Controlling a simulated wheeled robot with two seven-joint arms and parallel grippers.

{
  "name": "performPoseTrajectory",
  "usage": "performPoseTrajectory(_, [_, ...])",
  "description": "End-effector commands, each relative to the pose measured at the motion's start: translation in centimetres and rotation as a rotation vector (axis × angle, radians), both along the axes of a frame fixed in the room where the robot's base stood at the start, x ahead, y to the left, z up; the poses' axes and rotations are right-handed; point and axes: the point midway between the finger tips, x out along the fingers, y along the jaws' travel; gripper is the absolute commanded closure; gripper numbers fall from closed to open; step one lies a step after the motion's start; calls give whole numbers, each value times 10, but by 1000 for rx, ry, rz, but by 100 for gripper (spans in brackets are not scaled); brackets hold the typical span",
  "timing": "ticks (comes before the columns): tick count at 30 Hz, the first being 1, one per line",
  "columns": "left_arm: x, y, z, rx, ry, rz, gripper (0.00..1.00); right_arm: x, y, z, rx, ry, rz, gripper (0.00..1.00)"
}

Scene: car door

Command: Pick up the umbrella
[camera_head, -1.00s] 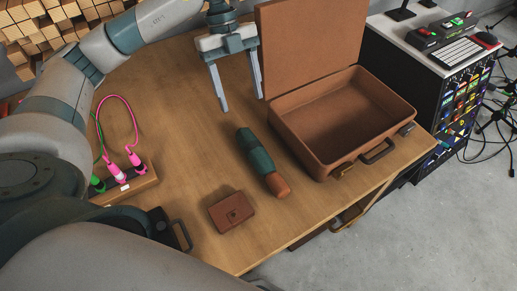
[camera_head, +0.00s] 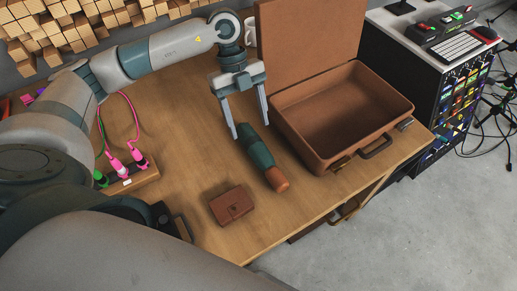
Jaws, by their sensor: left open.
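The umbrella (camera_head: 258,152) is folded, dark green with a brown handle end. It lies on the wooden table, just left of the open suitcase, its brown end toward the table's front edge. My left gripper (camera_head: 250,131) is open and points down at the umbrella's far end, with one finger on each side of it in the picture. I cannot tell whether the fingers touch it or hang above it. My right gripper is not in view.
An open brown suitcase (camera_head: 358,150) stands close to the right of the umbrella. A brown wallet (camera_head: 231,205) lies near the front edge. A power strip (camera_head: 130,180) with pink and green plugs sits at the left. The table (camera_head: 185,120) is clear between them.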

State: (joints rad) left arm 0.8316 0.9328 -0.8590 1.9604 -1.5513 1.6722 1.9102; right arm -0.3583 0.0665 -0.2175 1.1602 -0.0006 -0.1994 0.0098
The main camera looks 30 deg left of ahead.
Motion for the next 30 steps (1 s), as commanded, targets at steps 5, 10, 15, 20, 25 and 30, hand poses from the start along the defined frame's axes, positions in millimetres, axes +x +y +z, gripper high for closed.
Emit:
performPoseTrajectory(5, [-5, -8, -21, -1, 1, 0, 37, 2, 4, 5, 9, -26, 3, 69])
performPoseTrajectory(10, [-6, -10, -29, 0, 0, 1, 37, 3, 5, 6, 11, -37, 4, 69])
performPoseTrajectory(15, [-6, -10, -29, 0, 0, 0, 37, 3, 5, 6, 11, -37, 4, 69])
performPoseTrajectory(20, [-6, -11, -29, 0, 0, 0, 37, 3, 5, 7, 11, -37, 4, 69])
performPoseTrajectory(25, [-7, -18, -39, -1, 2, 0, 37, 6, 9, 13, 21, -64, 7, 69])
performPoseTrajectory(30, [-8, -28, -58, -1, 2, 1, 37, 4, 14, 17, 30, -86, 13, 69])
